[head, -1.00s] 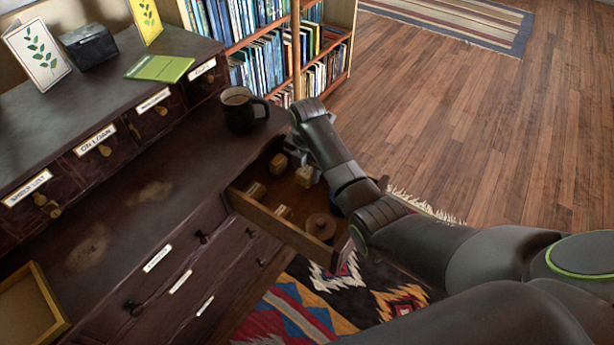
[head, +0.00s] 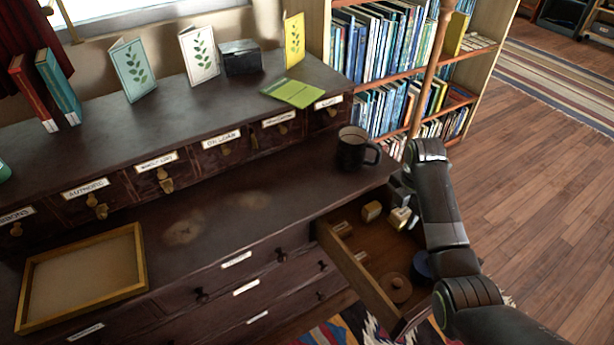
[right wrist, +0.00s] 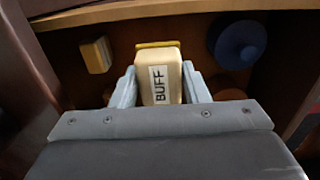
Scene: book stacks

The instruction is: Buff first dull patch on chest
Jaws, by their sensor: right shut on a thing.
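The dark wooden chest has two pale dull patches on its top, one nearer the middle (head: 183,228) and one to its right (head: 247,198). A drawer (head: 362,280) stands open at the chest's right end. My right gripper (head: 402,208) reaches down into this drawer. In the right wrist view, its pale fingers (right wrist: 160,88) are shut on a cream block labelled BUFF (right wrist: 160,75), with a yellow edge at its far end. The block is still within the drawer, and its underside is hidden. My left gripper is not in view.
The drawer also holds small blocks (head: 372,211), a round wooden piece (head: 396,287) and a blue round thing (right wrist: 240,42). A dark mug (head: 353,148) stands on the chest near the drawer. An empty wooden tray (head: 140,262) lies at the left.

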